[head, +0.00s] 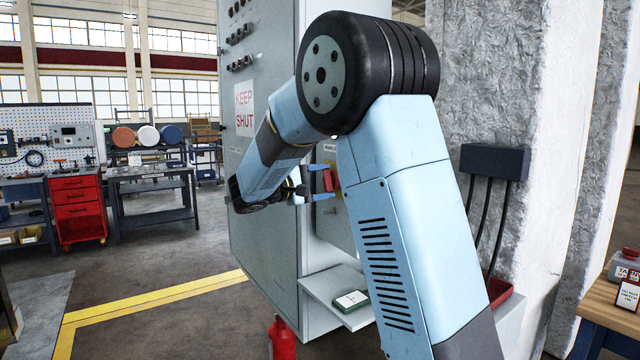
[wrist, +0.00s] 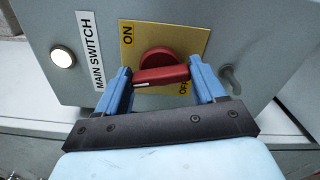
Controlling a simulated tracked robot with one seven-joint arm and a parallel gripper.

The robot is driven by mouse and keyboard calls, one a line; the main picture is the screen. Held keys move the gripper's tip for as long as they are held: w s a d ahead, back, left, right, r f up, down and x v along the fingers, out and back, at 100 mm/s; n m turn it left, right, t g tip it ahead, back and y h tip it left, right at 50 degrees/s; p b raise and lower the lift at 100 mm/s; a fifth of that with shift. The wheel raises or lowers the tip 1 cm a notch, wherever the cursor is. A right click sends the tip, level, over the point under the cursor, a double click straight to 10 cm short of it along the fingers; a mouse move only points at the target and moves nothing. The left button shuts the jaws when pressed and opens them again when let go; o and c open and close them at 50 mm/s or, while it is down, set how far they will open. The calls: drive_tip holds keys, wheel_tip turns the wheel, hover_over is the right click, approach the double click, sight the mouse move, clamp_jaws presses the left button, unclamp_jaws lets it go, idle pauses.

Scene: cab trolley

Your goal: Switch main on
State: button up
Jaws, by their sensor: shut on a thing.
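The main switch is a red rotary handle (wrist: 160,74) on a yellow plate (wrist: 190,40), beside a "MAIN SWITCH" label (wrist: 90,50). In the wrist view "ON" stands at the plate's upper left and "OFF" at its lower right, partly covered. My gripper (wrist: 160,70) is shut on the handle, one blue finger at each end. The handle's bar lies nearly level in the picture, its white-lined end to the left. In the head view the red handle (head: 328,181) shows between the fingers of my gripper (head: 320,182), partly behind my arm.
A round white lamp (wrist: 62,57), which looks lit, and a metal latch (wrist: 230,78) flank the switch. A tall grey cabinet (head: 265,210) stands left of it. Below are a shelf (head: 325,298) with a small box (head: 351,300) and a red extinguisher (head: 281,338).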

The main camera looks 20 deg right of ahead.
drive_tip(key=shift+s+d+f+m, duration=0.1)
drive_tip(key=shift+d+f+m, duration=0.05)
drive_tip(key=shift+m, duration=0.65)
drive_tip(key=shift+d+f+m, duration=0.1)
drive_tip(key=shift+m, duration=0.7)
drive_tip(key=shift+a, duration=0.1)
drive_tip(key=o, duration=0.7)
drive_tip(key=shift+f, duration=0.1)
drive_tip(key=o, duration=0.3)
drive_tip(key=shift+o, duration=0.2)
drive_tip(key=shift+a+r, duration=0.2)
drive_tip(key=v, duration=1.3)
drive_tip(key=shift+a, duration=0.2)
